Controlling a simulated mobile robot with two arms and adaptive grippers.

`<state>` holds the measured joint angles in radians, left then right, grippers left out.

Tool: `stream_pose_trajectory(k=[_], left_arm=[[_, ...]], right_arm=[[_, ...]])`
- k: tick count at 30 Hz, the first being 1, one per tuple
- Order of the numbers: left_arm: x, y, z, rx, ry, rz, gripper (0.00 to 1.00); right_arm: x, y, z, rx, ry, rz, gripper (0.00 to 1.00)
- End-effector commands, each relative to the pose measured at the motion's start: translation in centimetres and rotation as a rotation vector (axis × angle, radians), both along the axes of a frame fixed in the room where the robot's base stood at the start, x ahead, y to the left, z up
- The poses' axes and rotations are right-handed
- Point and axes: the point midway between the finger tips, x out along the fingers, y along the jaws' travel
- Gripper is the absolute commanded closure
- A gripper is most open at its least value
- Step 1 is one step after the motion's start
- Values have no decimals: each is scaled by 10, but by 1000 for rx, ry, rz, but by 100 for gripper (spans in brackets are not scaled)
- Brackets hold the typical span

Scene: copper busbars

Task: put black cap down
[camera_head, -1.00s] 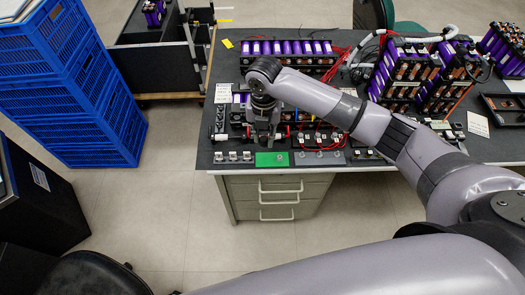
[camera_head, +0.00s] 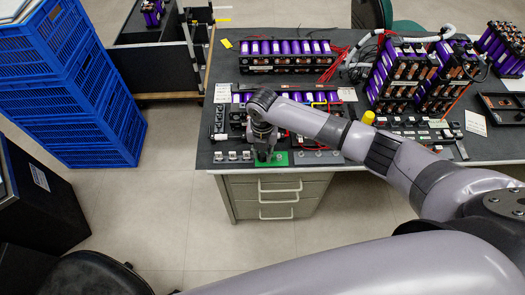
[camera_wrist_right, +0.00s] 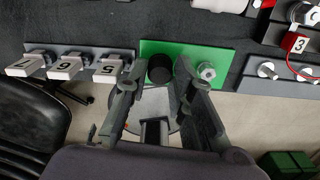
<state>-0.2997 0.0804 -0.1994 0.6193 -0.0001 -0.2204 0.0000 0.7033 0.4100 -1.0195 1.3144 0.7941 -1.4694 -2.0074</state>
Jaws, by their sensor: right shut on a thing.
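My right gripper (camera_head: 264,155) is at the green plate (camera_head: 281,159) on the front edge of the dark table. In the right wrist view, the fingers of this gripper (camera_wrist_right: 160,76) are shut on the black cap (camera_wrist_right: 159,68), one on each side. The cap stands over the left part of the green plate (camera_wrist_right: 185,49). I cannot tell whether its underside touches the plate. A metal nut or stud (camera_wrist_right: 206,71) is on the plate, right of the cap. My left gripper is not in view.
Left of the plate, a grey strip carries white blocks numbered 5, 6 and 7 (camera_wrist_right: 64,67). Right of it is a grey strip with metal studs (camera_head: 318,157). Purple battery packs (camera_head: 287,55) and red wires stand farther back. Blue crates (camera_head: 75,80) are stacked on the floor at left.

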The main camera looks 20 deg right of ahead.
Motion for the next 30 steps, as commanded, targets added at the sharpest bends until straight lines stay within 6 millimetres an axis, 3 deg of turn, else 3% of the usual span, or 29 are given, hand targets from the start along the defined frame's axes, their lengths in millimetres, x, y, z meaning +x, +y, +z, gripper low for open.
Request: stream_pose_trajectory(k=[1,2,5,17,20,30], left_arm=[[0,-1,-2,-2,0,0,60],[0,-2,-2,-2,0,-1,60],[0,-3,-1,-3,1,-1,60],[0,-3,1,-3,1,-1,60],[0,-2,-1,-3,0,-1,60],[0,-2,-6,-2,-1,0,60]], right_arm=[[0,0,-3,0,0,0,95],[0,0,-3,0,0,0,77],[0,0,-2,0,0,1,70],[0,0,5,0,0,0,69],[1,1,18,2,-3,1,69],[1,0,89,1,-4,1,69]])
